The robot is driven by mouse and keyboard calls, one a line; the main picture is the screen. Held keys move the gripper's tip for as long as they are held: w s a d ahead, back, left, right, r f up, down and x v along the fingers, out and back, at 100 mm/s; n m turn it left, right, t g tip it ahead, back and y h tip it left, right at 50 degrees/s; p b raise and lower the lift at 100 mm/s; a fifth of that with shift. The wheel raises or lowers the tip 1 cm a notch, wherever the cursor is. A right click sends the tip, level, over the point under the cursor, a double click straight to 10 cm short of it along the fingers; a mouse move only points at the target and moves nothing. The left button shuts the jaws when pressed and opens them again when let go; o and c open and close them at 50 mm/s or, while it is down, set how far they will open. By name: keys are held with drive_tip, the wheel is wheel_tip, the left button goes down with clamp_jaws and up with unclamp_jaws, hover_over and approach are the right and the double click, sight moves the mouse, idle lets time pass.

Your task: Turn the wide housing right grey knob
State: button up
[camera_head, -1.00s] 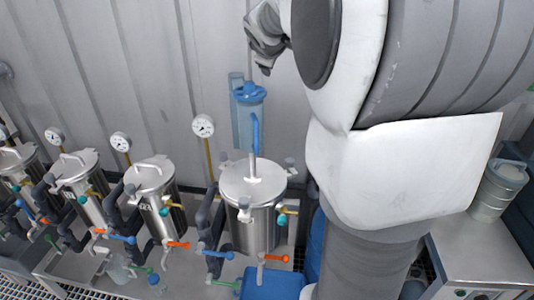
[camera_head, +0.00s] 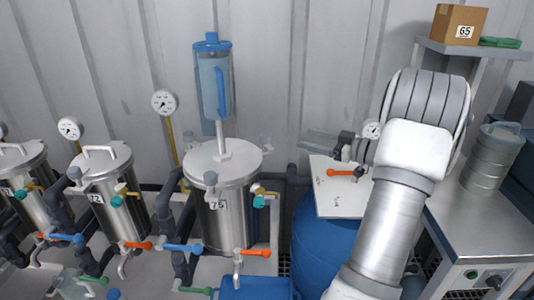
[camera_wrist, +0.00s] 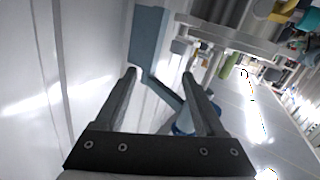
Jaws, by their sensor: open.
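The wide housing (camera_head: 224,215), a broad steel vessel labelled 75, stands at the centre-left in the head view. Its round lid carries a central white post. A right grey knob (camera_head: 265,143) shows small at the lid's right rim. Another grey knob (camera_head: 211,180) is at the front of the lid, and one at the back left. My gripper (camera_wrist: 158,73) shows in the wrist view with two dark fingers spread and nothing held. The right grey knob cannot be identified in the wrist view.
Beside the housing are a pressure gauge (camera_head: 164,103), a blue barrel (camera_head: 322,250) and a white panel (camera_head: 340,192) with an orange handle. A steel bench (camera_head: 480,225) with a canister is at right. Narrower vessels (camera_head: 115,205) stand left.

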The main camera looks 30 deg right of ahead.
sight(269, 140)
drive_tip(key=s+f+y, duration=0.2)
drive_tip(key=s+f, duration=0.1)
drive_tip(key=s, duration=0.1)
drive_tip(key=b+x, duration=0.1)
drive_tip(key=x, duration=0.4)
drive_tip(key=b+x, duration=0.1)
drive_tip(key=x, duration=0.5)
drive_tip(key=b+x, duration=0.2)
drive_tip(key=x, duration=0.4)
drive_tip(key=shift+w+a+r, duration=0.15)
drive_tip(key=shift+w+r, duration=0.05)
drive_tip(key=shift+r, duration=0.1)
clamp_jaws()
